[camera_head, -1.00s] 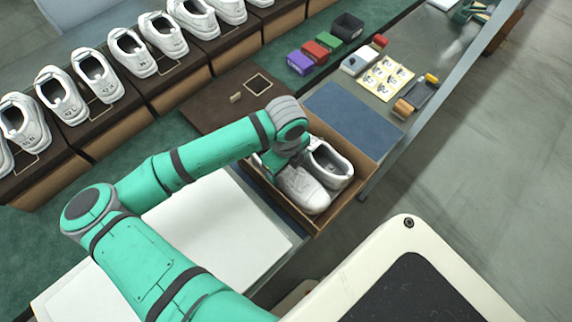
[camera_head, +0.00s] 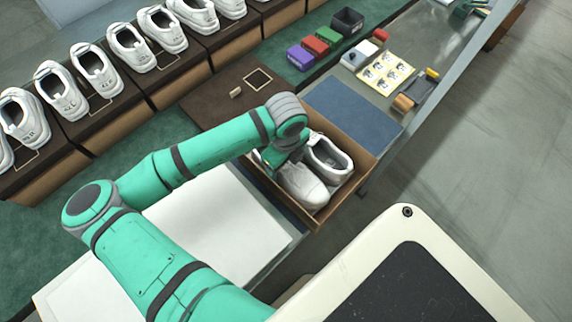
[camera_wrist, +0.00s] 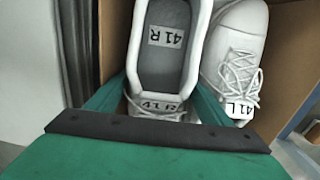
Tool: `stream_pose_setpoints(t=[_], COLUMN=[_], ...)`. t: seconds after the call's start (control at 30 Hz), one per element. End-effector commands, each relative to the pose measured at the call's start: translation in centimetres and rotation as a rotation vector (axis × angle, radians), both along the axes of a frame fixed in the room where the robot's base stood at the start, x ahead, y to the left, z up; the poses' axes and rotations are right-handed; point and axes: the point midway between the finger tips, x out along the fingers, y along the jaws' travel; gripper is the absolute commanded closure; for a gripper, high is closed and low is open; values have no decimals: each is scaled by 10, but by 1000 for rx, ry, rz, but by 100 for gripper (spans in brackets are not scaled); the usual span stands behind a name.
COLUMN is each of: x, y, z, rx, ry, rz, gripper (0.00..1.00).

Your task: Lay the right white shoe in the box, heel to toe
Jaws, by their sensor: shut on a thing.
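The right white shoe, marked 41 R, (camera_head: 329,158) is in the open brown box (camera_head: 352,194). In the wrist view the shoe (camera_wrist: 168,38) has its opening up and its heel away from my gripper. My gripper (camera_wrist: 160,103) is shut on it at the tongue and laces, one teal finger on each side. The left white shoe, marked 41 L, (camera_wrist: 238,45) lies close beside it, pointing the opposite way, and also shows in the head view (camera_head: 304,188). My gripper (camera_head: 284,152) partly hides the box's far end. The right shoe's toe and underside are hidden.
The box's dark lid (camera_head: 222,100) lies open behind it. White paper (camera_head: 215,225) lies to the left and a blue mat (camera_head: 350,112) to the right. Small coloured boxes (camera_head: 314,46) and a yellow sticker sheet (camera_head: 386,72) are farther off. Several white shoes line the back.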

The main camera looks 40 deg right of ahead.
Motion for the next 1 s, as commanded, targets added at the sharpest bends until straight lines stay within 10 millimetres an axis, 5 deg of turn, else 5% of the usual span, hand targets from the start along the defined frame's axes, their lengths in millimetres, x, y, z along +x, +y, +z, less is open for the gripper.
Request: stream_pose_setpoints(t=[0.03,0.07,0.13,0.53,1.0], x=[0,0,0,0,0], y=[0,0,0,0,-1], z=[0,0,0,9,89], rx=[0,0,1,0,-2], ry=[0,0,0,-1,-2], rz=[0,0,0,0,-2], gripper=[59,19,5,5,5])
